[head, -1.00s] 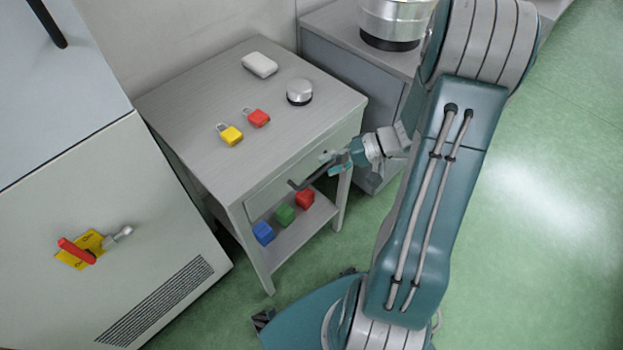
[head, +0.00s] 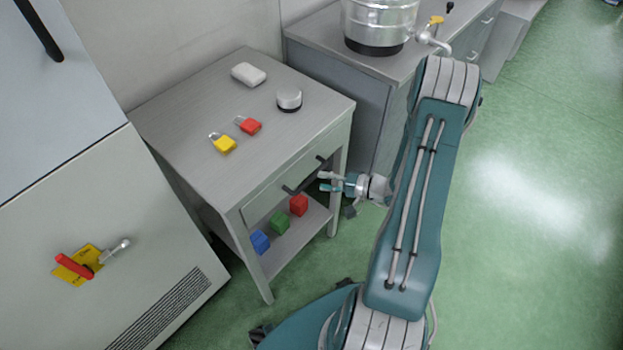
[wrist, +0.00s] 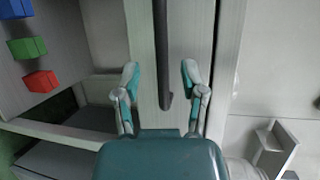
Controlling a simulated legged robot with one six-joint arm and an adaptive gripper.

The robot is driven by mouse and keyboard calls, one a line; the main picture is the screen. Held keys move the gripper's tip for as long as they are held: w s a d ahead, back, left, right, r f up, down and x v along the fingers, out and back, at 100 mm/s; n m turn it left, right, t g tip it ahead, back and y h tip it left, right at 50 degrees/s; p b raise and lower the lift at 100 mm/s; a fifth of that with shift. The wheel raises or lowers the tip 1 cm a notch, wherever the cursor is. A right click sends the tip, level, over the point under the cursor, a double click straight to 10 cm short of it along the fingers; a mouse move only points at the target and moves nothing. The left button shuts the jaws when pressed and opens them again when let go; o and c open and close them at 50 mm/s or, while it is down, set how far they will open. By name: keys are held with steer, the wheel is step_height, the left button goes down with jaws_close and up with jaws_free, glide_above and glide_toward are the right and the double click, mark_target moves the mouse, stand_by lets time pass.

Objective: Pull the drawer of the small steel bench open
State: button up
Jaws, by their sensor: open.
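The small steel bench (head: 185,115) stands in the middle of the head view. Its drawer (head: 262,200) looks closed, its front in line with the frame. A dark bar handle (head: 303,176) runs along the drawer front. My gripper (head: 323,182) is open in front of the handle, near its right part. In the wrist view the handle (wrist: 161,50) lies between the two spread fingers of my gripper (wrist: 160,76), with its end close to the palm side. A clear gap shows on both sides of the bar. I cannot tell whether the bar is within finger depth.
On the bench top are a yellow padlock (head: 223,144), a red padlock (head: 249,126), a round silver-and-white object (head: 289,99) and a white block (head: 248,75). Blue (head: 260,242), green (head: 280,223) and red (head: 299,205) cubes sit on the lower shelf. Green floor is free at right.

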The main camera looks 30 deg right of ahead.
mark_target(311, 178)
steer(key=x, duration=0.4)
steer(key=shift+a+f, duration=0.1)
steer(key=shift+a, duration=0.15)
steer(key=shift+d, duration=0.1)
jaws_close()
